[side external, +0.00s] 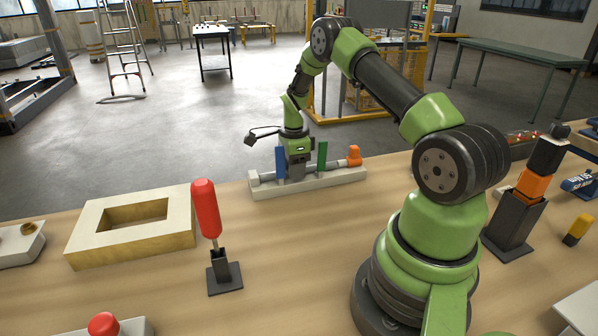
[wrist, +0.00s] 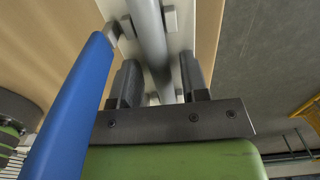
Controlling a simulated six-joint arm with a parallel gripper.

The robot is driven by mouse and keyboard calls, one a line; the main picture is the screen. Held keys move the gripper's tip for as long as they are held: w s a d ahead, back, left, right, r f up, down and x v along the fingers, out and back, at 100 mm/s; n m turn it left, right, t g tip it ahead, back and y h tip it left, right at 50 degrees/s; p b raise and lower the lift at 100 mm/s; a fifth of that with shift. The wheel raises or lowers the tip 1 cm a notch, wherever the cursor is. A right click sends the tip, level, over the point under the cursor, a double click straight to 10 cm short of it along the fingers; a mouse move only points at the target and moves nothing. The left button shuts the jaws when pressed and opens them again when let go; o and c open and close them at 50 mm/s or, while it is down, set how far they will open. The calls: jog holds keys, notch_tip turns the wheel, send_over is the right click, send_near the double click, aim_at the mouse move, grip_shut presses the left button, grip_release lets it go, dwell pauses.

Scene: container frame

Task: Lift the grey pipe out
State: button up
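The grey pipe (side external: 339,164) lies lengthwise along a pale fixture (side external: 309,188) near the bench's far edge. A blue upright bar (side external: 280,162) and a green upright bar (side external: 322,155) stand on the fixture, either side of my gripper (side external: 297,178). An orange part (side external: 354,156) is at the fixture's right end. In the wrist view, my gripper (wrist: 160,85) has its dark fingers apart, one on each side of the grey pipe (wrist: 149,35). A gap shows beside the right finger. The blue bar (wrist: 72,105) stands close to the left finger.
A wooden frame (side external: 90,245) with a rectangular opening lies at left. A red-handled tool (side external: 206,208) stands upright in a dark holder. A dark stand with an orange band (side external: 533,186) is at right. Bare bench lies in front of the fixture.

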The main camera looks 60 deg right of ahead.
grip_shut()
notch_tip(320, 180, up, 21)
jog(key=shift+r, duration=0.15)
dwell(0.7)
